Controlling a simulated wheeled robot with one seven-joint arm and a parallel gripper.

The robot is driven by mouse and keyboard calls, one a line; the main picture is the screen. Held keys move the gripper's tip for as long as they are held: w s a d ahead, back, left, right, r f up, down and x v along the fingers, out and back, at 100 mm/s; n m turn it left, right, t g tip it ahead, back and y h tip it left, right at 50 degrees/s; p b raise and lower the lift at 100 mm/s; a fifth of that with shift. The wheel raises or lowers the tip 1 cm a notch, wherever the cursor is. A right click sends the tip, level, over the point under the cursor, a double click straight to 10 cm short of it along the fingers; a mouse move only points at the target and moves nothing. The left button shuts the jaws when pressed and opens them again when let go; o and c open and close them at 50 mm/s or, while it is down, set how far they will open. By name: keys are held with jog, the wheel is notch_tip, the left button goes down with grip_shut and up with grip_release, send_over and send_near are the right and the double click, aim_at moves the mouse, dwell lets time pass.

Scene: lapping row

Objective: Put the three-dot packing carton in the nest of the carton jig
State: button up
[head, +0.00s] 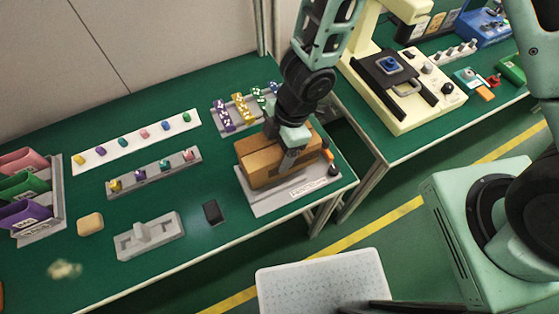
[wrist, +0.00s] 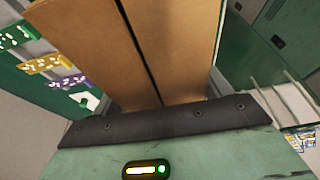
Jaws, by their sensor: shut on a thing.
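A brown packing carton (head: 262,165) is in my gripper (head: 292,158) at the right end of the green bench. My gripper is shut on it from above. The carton is over the grey carton jig (head: 262,207), whose front edge has a white label. I cannot tell whether the carton rests in the nest or is slightly above it; it hides the nest. No dots can be made out on the carton. In the wrist view the carton (wrist: 185,45) fills the top middle, with a dark seam along it.
A rack with purple, yellow and green dotted pieces (head: 240,108) stands behind the jig. A black flat object (head: 212,212) and a grey fixture (head: 150,237) lie to its left. A cream machine (head: 400,95) stands on the other bench. The green bench is clear between these things.

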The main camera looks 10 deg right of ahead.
jog(key=shift+f+b, duration=1.05)
jog(key=shift+f, duration=1.35)
jog(key=shift+f, duration=0.15)
jog(key=o, duration=1)
